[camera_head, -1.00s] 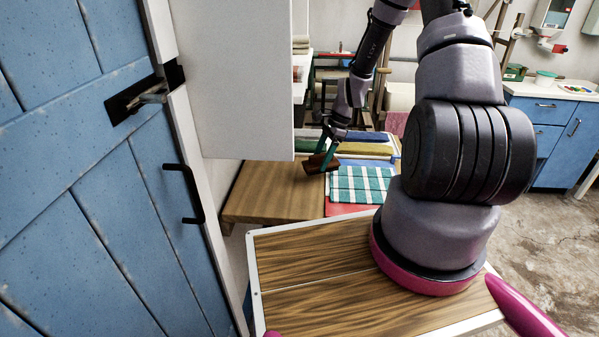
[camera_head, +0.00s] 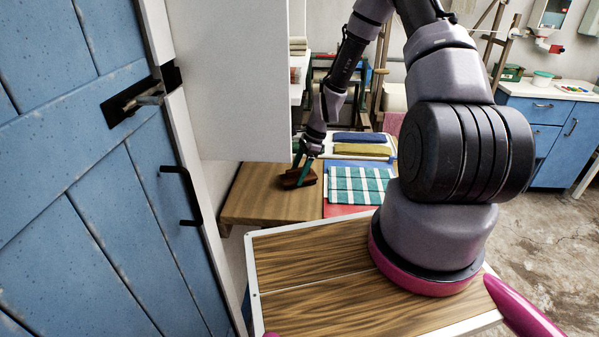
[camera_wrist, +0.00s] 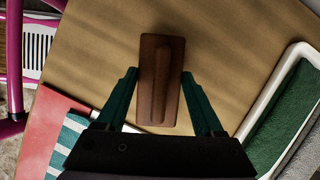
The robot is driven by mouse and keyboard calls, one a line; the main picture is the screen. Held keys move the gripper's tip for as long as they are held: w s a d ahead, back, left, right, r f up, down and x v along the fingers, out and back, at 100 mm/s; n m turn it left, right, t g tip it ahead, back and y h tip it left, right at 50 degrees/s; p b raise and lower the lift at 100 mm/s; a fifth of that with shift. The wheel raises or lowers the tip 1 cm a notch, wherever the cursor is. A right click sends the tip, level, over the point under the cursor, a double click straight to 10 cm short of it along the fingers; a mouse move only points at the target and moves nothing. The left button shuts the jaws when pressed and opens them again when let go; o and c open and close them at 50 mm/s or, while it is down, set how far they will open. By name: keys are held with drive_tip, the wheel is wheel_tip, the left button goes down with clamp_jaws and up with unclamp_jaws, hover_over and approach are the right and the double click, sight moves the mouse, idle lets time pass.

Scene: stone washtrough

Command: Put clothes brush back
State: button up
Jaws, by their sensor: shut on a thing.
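The clothes brush (camera_wrist: 161,85) is a brown wooden block with a raised ridge along its back. My gripper (camera_wrist: 163,100) is shut on it, with a green finger at each side in the wrist view. In the head view the brush (camera_head: 292,179) is in my gripper (camera_head: 303,172), over the wooden tabletop (camera_head: 258,200), left of the checked cloth. It is at or just above the wood; I cannot tell if it touches. The bristles are not visible.
A teal-and-white checked cloth (camera_head: 358,186) lies on a red surface right of the brush. Folded yellow (camera_head: 362,150) and blue (camera_head: 358,137) cloths lie behind it. A white cabinet (camera_head: 240,80) hangs close on the left. The bare wood around the brush is clear.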

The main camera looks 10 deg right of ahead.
drive_tip(key=shift+f, duration=0.15)
drive_tip(key=o, duration=1.4)
drive_tip(key=shift+o, duration=0.2)
drive_tip(key=v, duration=1.2)
drive_tip(key=shift+s, duration=0.1)
